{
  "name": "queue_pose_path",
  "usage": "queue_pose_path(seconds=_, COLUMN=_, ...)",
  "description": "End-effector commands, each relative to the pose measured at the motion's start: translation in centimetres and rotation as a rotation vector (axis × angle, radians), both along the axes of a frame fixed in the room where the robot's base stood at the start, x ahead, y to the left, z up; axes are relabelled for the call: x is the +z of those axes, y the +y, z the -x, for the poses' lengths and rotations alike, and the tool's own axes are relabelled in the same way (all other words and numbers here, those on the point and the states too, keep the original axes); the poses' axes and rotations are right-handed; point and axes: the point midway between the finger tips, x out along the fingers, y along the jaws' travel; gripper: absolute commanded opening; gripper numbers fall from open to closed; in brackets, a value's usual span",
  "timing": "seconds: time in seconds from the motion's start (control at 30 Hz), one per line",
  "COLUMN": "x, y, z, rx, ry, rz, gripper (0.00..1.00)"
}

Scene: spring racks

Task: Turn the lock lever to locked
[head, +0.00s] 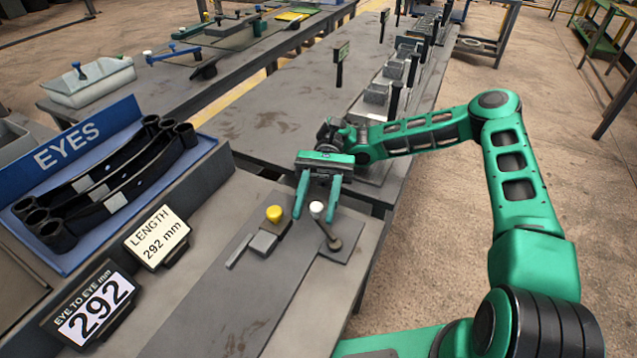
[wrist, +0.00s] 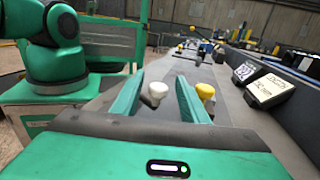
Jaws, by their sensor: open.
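A short lever with a white knob (head: 316,209) stands on a flat grey plate (head: 345,248) near the bench edge. Its arm runs from a round pivot (head: 335,243) up to the knob, toward my gripper. No locked marking is readable. My gripper (head: 314,217) is open above the plate, one finger on each side of the white knob. In the wrist view the white knob (wrist: 154,92) shows between the two fingers (wrist: 161,78); contact cannot be told. A yellow knob (head: 274,213) on a grey block is just left of the fingers, and also shows in the wrist view (wrist: 205,91).
A blue EYES rack (head: 75,150) with black spring leaves stands at the left, with the LENGTH 292 mm sign (head: 157,237) and the 292 sign (head: 93,305) before it. A grey bar (head: 239,251) lies by the yellow knob. Bare bench lies nearer.

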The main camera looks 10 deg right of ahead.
Motion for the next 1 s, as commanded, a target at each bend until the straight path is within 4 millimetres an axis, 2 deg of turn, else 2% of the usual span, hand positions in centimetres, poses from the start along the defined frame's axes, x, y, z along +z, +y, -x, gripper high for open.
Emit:
queue_pose_path(seconds=0.53, x=-0.1, y=-1.9, z=-6.4, rx=-0.004, ry=0.002, rz=-0.002, gripper=0.4)
queue_pose_path(seconds=0.7, x=0.0, y=-2.1, z=-7.0, rx=-0.002, ry=0.003, rz=0.0, gripper=0.4)
queue_pose_path(seconds=1.0, x=0.0, y=-2.1, z=-7.0, rx=-0.001, ry=0.002, rz=0.0, gripper=0.4)
